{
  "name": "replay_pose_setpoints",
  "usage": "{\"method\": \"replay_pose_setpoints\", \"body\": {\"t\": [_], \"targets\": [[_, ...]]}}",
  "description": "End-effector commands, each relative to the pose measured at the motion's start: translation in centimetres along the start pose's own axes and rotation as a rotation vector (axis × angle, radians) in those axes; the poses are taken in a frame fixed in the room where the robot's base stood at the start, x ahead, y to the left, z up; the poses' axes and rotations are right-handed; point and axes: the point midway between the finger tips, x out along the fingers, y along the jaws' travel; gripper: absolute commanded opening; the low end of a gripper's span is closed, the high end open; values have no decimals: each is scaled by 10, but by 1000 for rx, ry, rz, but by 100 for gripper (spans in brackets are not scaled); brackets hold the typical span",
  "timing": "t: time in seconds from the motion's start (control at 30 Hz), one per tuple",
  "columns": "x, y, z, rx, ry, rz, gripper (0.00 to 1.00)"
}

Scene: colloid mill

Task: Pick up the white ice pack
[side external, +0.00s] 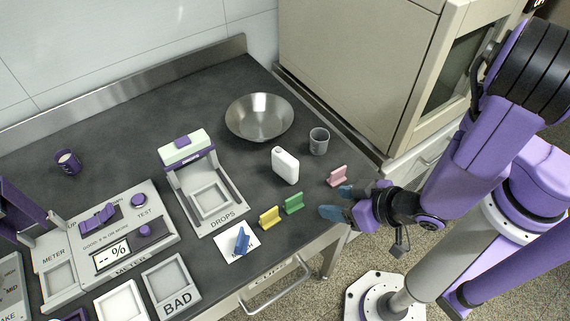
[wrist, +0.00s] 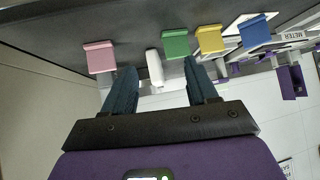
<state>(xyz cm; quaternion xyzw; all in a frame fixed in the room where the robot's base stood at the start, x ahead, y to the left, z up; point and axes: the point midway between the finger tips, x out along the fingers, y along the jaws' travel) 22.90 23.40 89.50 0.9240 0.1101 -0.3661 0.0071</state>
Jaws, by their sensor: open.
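The white ice pack (side external: 285,166) stands upright on the dark worktop in the side view, behind the green and pink pieces. In the wrist view the white ice pack (wrist: 155,68) shows between and beyond my fingers, partly beside the green block. My gripper (side external: 335,202) is off the front right edge of the worktop, apart from the pack. My gripper (wrist: 163,82) is open and empty, with its two blue fingers spread.
Pink (side external: 338,176), green (side external: 293,204), yellow (side external: 270,217) and blue (side external: 242,240) pieces stand along the front edge. A grey cup (side external: 319,141) and a steel bowl (side external: 260,117) stand behind the pack. A drops device (side external: 206,190) is to its left.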

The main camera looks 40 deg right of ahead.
Motion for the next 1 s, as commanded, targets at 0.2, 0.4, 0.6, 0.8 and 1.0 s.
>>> {"method": "replay_pose_setpoints", "body": {"t": [0.2, 0.4, 0.6, 0.8, 1.0], "targets": [[-1, 13, -28, -41, 313, 46, 58], [-2, 15, -39, -52, 403, 50, 58], [11, 15, -45, -52, 402, 52, 58], [26, 16, -51, -50, 400, 52, 58], [38, 16, -56, -51, 399, 52, 58]]}}
